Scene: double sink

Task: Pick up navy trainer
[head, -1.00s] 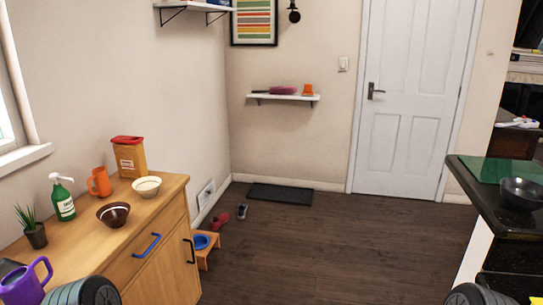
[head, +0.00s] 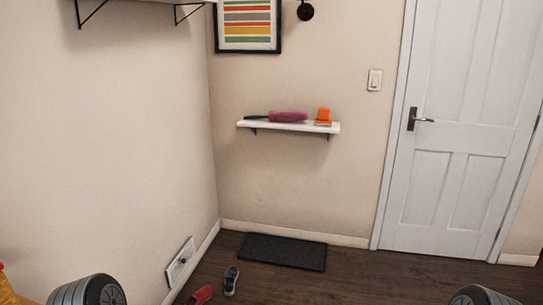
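A dark navy trainer (head: 231,280) with a pale sole edge lies on the wooden floor, just in front of the dark doormat. A red shoe (head: 201,294) lies to its left, nearer the wall. Parts of my two arms show at the bottom left and bottom right corners of the head view. Neither gripper is in view. Nothing touches the trainer.
The dark mat (head: 284,251) lies along the back wall. A white vent panel (head: 180,262) sits low on the left wall. A small shelf (head: 290,126) holds a pink item and an orange item. The white door (head: 462,130) is shut. Floor right of the trainer is clear.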

